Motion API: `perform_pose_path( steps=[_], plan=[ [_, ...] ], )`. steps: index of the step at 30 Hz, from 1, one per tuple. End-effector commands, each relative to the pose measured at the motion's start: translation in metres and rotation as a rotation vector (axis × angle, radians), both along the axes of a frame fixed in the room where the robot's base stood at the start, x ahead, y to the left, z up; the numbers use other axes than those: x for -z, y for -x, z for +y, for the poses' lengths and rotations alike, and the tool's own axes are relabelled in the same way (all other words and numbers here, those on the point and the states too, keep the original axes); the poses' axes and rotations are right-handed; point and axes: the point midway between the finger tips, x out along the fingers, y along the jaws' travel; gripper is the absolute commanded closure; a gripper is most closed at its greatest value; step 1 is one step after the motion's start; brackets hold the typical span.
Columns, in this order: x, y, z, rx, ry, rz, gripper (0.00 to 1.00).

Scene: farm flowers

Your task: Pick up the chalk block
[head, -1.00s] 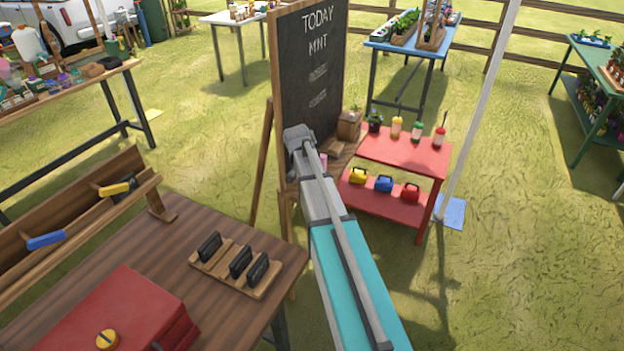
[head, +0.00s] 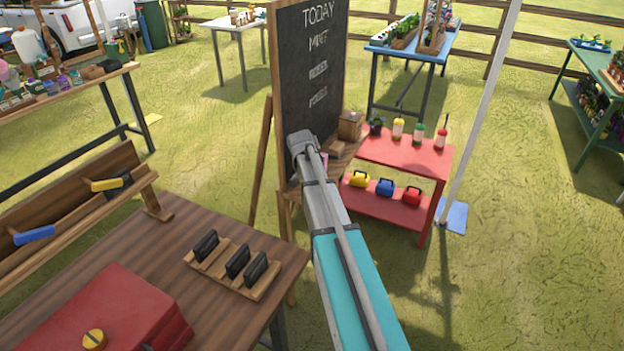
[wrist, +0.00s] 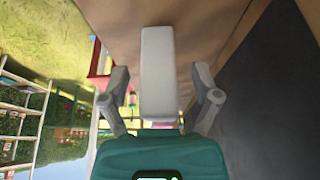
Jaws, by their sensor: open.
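A pale grey-white block (wrist: 158,70), which I take for the chalk block, lies on a brown wooden surface (wrist: 110,25) in the wrist view. My gripper (wrist: 161,88) is open, with one finger on each side of the block. A gap shows between each finger and the block, so it is not gripped. How far the fingertips are above the surface is hard to tell. In the head view, my arm hides the gripper and the block, near the chalkboard's (head: 308,75) wooden ledge (head: 343,150).
A dark panel (wrist: 270,100) stands close on the right in the wrist view. A brown box (head: 350,125) sits on the ledge. A red two-tier table (head: 400,152) with bottles stands to the right. A wooden table (head: 175,262) with a red toolbox (head: 105,325) stands front left.

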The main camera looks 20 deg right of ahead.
Motion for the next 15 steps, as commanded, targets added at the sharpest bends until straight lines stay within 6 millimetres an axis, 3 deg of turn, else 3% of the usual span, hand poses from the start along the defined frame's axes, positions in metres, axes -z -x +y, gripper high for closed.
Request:
perform_pose_path(
  steps=[12,15],
  plan=[
    [-0.0003,0.0001,-0.0002,0.0,0.0,0.0,0.2],
    [-0.0003,0.0001,-0.0002,0.0,0.0,0.0,0.39]
  ],
)
